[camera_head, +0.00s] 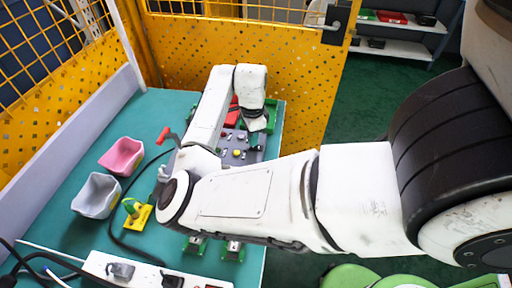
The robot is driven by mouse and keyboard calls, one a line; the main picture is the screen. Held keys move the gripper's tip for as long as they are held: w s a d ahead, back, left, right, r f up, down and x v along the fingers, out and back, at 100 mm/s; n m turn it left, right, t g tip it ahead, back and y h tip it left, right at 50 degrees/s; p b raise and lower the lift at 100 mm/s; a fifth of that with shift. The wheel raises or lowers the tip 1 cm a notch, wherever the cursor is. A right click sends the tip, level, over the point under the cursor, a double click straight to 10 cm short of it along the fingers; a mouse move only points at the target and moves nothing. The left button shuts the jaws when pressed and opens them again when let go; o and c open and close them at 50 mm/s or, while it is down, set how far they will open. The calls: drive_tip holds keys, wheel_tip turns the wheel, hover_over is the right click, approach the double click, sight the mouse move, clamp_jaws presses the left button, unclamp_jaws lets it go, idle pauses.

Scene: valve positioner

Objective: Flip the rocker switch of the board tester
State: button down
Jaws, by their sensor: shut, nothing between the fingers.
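A grey panel (256,157) with a yellow knob (237,153) and several small controls lies on the teal table, partly behind my arm; it looks like the board tester. I cannot tell which of its small controls is the rocker switch. My gripper (254,142) points down over the right part of this panel, shut and empty. The fingertips are small and dark here, and I cannot tell whether they touch the panel.
A pink bin (122,156), a grey bin (96,195) and a yellow-green fixture (136,213) stand at the left of the table (75,228). A white power strip (150,272) and black cables lie in front. A yellow mesh fence (240,50) stands behind.

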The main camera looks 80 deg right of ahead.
drive_tip(key=shift+f+b, duration=0.35)
drive_tip(key=shift+f, duration=0.3)
drive_tip(key=shift+r, duration=0.1)
drive_tip(key=shift+r+p, duration=3.15)
drive_tip(key=shift+r, duration=0.35)
drive_tip(key=shift+s+f, duration=0.1)
